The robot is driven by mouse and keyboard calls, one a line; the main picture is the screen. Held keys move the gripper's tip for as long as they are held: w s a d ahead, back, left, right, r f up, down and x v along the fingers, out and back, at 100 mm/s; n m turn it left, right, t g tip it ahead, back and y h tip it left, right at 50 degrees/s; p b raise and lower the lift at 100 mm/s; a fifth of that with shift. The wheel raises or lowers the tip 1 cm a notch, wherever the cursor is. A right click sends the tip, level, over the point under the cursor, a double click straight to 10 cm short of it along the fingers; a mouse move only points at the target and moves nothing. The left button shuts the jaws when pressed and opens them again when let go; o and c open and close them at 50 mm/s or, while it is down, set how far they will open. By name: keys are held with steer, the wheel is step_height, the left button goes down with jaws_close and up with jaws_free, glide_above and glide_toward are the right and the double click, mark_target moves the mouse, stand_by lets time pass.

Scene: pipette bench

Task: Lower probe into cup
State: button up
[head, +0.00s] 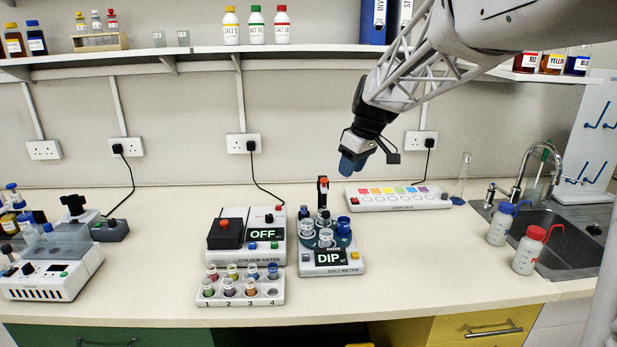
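The salt meter (345,270) stands at the middle of the bench, with a lit screen reading DIP (332,257). Several small clear cups, such as one cup (326,238), sit on its round dark holder. An upright black stem with an orange mark, which looks like the probe (322,188), rises at the back of the meter; its lower end is hidden among the cups. My gripper (353,165) has blue fingertips. It hangs above and to the right of the probe, apart from it, with nothing visible in it. The finger gap is unclear from this angle.
The colour meter (245,255), reading OFF, stands left of the salt meter. A numbered rack (241,291) of coloured vials is in front of it. The lamp box (395,198) lies behind right. Wash bottles (528,249) stand by the sink. Bench right of the salt meter is clear.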

mark_target(325, 179)
steer(key=w+f+n, duration=0.2)
steer(key=w, duration=0.8)
steer(key=w+a+f+n+y, duration=0.1)
steer(key=w+f+n, duration=0.1)
steer(key=w, duration=0.7)
steer(key=shift+w+f+n, duration=0.3)
steer(key=shift+w+f, duration=0.1)
steer(key=shift+f, duration=0.25)
steer(key=shift+a, duration=0.1)
steer(key=shift+x, duration=3.9)
steer(key=shift+s+a, duration=0.1)
jaws_close()
